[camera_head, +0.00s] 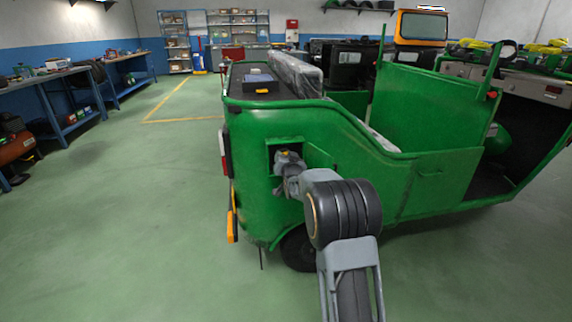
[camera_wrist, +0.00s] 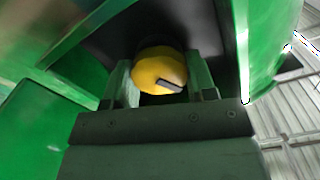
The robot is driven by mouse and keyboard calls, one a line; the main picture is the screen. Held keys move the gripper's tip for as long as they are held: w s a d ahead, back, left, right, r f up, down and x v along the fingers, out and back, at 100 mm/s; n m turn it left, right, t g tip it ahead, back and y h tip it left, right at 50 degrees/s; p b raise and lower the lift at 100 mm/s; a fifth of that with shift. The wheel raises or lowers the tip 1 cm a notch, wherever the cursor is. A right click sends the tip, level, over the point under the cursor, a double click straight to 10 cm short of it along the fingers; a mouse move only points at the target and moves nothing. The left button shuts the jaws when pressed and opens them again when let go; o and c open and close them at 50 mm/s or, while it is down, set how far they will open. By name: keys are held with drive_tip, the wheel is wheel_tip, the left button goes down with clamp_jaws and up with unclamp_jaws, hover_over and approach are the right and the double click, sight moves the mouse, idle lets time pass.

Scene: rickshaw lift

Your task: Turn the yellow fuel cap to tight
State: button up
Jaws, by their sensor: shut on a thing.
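The yellow fuel cap (camera_wrist: 158,68) is round, with a dark bar-shaped mark on its face pointing to the lower right in the wrist view. My gripper (camera_wrist: 160,86) is shut on the cap, one finger on each side. In the head view my gripper (camera_head: 284,160) reaches into the square filler recess in the side of the green rickshaw (camera_head: 262,215). There the cap is mostly hidden behind my gripper. The small green filler door (camera_head: 319,157) stands open on the right of the recess.
The recess walls and the open door lie close around my gripper. A black box (camera_head: 255,77) sits on the rickshaw's rear deck. Workbenches (camera_head: 45,92) line the left wall. The green floor (camera_head: 130,210) left of the rickshaw is clear.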

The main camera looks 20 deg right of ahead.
drive_tip(key=m+b, duration=0.2)
drive_tip(key=m, duration=0.3)
drive_tip(key=shift+m, duration=0.3)
idle(0.4)
drive_tip(key=o, duration=0.9)
drive_tip(key=p+v, duration=0.1)
drive_tip(key=v, duration=1.2)
drive_tip(key=shift+s, duration=0.45)
drive_tip(key=shift+p, duration=0.3)
